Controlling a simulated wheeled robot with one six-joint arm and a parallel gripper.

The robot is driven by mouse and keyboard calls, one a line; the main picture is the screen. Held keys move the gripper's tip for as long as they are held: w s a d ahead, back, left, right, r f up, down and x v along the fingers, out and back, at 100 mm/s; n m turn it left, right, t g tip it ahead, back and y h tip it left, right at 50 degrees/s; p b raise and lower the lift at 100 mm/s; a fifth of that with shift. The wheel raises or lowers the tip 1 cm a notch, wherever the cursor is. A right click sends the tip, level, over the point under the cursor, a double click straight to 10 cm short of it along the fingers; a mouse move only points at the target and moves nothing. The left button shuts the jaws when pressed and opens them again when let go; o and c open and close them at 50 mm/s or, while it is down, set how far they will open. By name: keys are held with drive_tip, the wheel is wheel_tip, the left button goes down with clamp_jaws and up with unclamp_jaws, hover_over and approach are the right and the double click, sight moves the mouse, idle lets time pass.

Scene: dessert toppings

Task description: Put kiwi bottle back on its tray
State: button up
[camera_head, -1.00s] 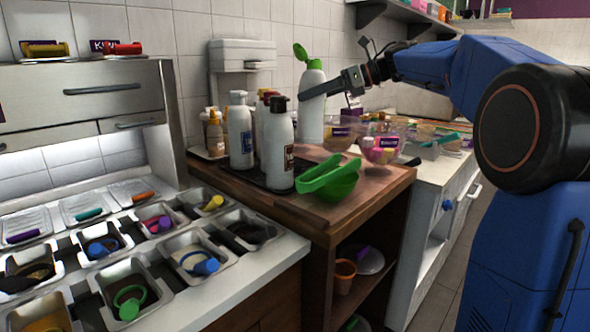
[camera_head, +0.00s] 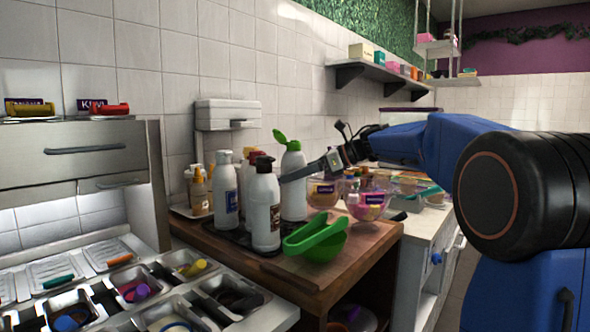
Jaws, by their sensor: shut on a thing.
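The kiwi bottle (camera_head: 293,196) is white with an open green flip cap. It is upright behind and right of the front white bottle with a black cap (camera_head: 265,208). My gripper (camera_head: 303,171) is shut on its upper body, reaching in from the right. The dark tray (camera_head: 236,237) lies on the wooden counter with several white bottles on it. The kiwi bottle's base is close to the tray's back right, partly hidden by the front bottle. I cannot tell whether it touches the tray.
A green scoop-like tool (camera_head: 318,240) lies on the wooden counter (camera_head: 285,268) in front. Glass bowls with labels, one pink (camera_head: 368,203), stand to the right. A white bottle (camera_head: 226,192) stands at the left. Topping bins (camera_head: 135,285) fill the left front.

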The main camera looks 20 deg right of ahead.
sight(296, 187)
drive_tip(key=shift+f, duration=2.1)
drive_tip(key=o, duration=1)
drive_tip(key=shift+o, duration=0.2)
drive_tip(key=shift+d, duration=0.1)
drive_tip(key=v, duration=1.2)
drive_tip(key=shift+s, duration=0.1)
wheel_tip(296, 187, up, 9)
